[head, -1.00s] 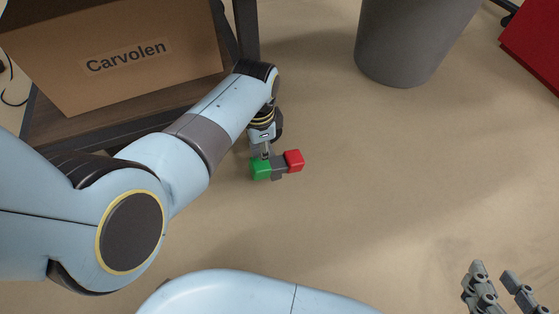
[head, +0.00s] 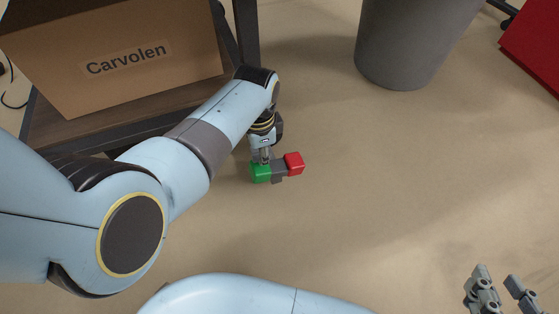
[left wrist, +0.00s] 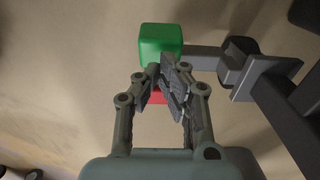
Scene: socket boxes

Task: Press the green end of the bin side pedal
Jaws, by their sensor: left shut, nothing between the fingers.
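The bin side pedal lies low over the floor. In the head view it has a green end (head: 260,174) on the left, a dark grey middle (head: 279,170) and a red end (head: 294,163) on the right. My left gripper (head: 265,160) is shut and empty, its fingertips right at the far edge of the green end. In the left wrist view the green end (left wrist: 160,42) shows just beyond the shut fingers (left wrist: 162,70); whether they touch it I cannot tell. The red end (left wrist: 157,97) is mostly hidden behind the fingers. My right gripper (head: 498,277) is open and empty.
A grey bin (head: 412,45) stands at the back. A shelf (head: 80,135) with a cardboard box marked Carvolen (head: 125,65) is close to my left arm. A red object (head: 535,40) is at the far right. The floor (head: 400,180) to the right of the pedal is clear.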

